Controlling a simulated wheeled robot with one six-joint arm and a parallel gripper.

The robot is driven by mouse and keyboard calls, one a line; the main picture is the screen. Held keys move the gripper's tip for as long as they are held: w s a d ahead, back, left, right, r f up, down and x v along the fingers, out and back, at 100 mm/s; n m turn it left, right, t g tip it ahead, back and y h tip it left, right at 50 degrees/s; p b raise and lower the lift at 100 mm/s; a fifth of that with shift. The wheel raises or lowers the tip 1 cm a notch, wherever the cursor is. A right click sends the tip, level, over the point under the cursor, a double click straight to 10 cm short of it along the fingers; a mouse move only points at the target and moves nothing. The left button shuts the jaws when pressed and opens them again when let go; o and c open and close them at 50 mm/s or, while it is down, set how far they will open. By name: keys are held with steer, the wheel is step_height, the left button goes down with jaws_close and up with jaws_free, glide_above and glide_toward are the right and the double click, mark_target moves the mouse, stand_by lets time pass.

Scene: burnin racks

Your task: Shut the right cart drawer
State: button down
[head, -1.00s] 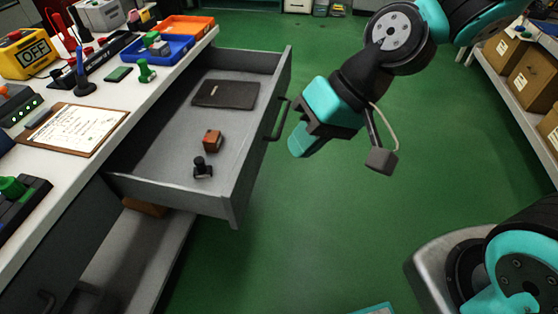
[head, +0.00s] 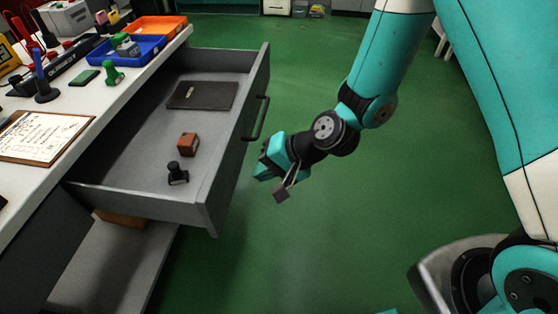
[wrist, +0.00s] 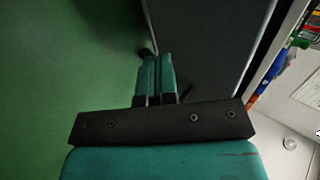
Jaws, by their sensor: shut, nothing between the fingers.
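The grey cart drawer (head: 165,205) stands pulled far out from the white-topped cart in the head view. Its dark bar handle (head: 258,120) is on the outer face of the front panel. My gripper (head: 262,167) is shut and empty, just outside the front panel and nearer the camera than the handle. Whether it touches the panel cannot be told. In the wrist view the closed fingers (wrist: 157,75) point toward a dark grey panel (wrist: 205,40), with green floor to the left. The handle is not clear there.
In the drawer lie a dark flat folder (head: 202,95), a brown block (head: 188,143) and a small black knobbed object (head: 177,173). A clipboard (head: 45,136), blue bin (head: 130,47) and orange bin (head: 157,27) sit on the cart top. The green floor (head: 330,240) is clear right of the drawer.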

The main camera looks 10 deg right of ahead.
mark_target(231, 175)
steer(key=shift+w+a+f, duration=0.15)
steer(key=shift+w+a, duration=0.15)
steer(key=shift+a, duration=0.5)
steer(key=shift+w+a+f, duration=0.1)
steer(key=shift+w+a, duration=0.15)
steer(key=shift+a, duration=0.5)
steer(key=shift+w+a+f, duration=0.15)
steer(key=shift+w+a, duration=0.15)
steer(key=shift+a, duration=0.5)
steer(key=shift+a, duration=0.1)
